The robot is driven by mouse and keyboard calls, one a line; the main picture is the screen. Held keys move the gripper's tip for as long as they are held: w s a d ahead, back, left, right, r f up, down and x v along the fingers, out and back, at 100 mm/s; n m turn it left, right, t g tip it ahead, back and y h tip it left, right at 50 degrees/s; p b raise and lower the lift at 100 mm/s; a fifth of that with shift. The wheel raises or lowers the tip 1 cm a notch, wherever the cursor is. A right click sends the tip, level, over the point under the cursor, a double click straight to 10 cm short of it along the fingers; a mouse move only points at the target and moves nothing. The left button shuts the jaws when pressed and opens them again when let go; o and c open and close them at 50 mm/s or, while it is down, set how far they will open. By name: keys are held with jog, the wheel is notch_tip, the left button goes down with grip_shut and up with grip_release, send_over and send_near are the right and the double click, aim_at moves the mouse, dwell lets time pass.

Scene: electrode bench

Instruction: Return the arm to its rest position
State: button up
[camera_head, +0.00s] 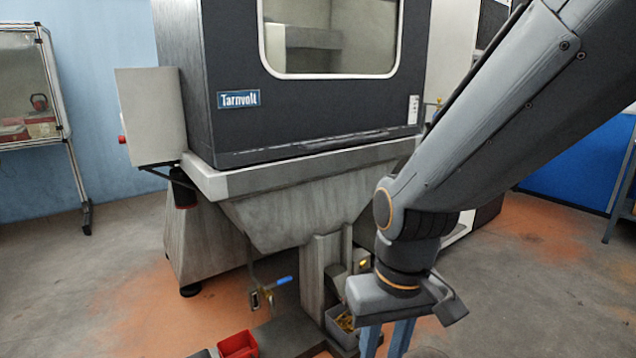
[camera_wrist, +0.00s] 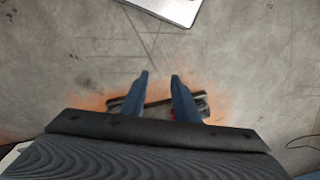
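My arm reaches down from the upper right of the head view, in front of the Tarnvolt machine (camera_head: 330,165). My gripper (camera_head: 387,340) points downward, low in the picture, with its two blue fingers apart. In the wrist view my gripper (camera_wrist: 159,78) is also open, with a clear gap between the fingertips and nothing seen held there. A dark bar-like thing (camera_wrist: 125,104) shows behind the fingers, partly hidden by them. The lower part of the fingers is cut off in the head view.
A red bin (camera_head: 238,345) and a grey bin with yellowish pieces (camera_head: 341,333) stand low by the machine's foot. A blue-handled valve (camera_head: 281,281) hangs below the machine. A wheeled stand (camera_head: 60,120) is at the far left. Open concrete floor (camera_head: 60,290) lies at left.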

jog(key=s+d+r+m+p, duration=0.2)
jog(key=d+r+p, duration=0.7)
jog(key=r+p, duration=0.3)
jog(key=shift+s+d+m+h+p, duration=0.2)
jog(key=shift+d+m+h+p, duration=0.15)
jog(key=shift+p, duration=0.9)
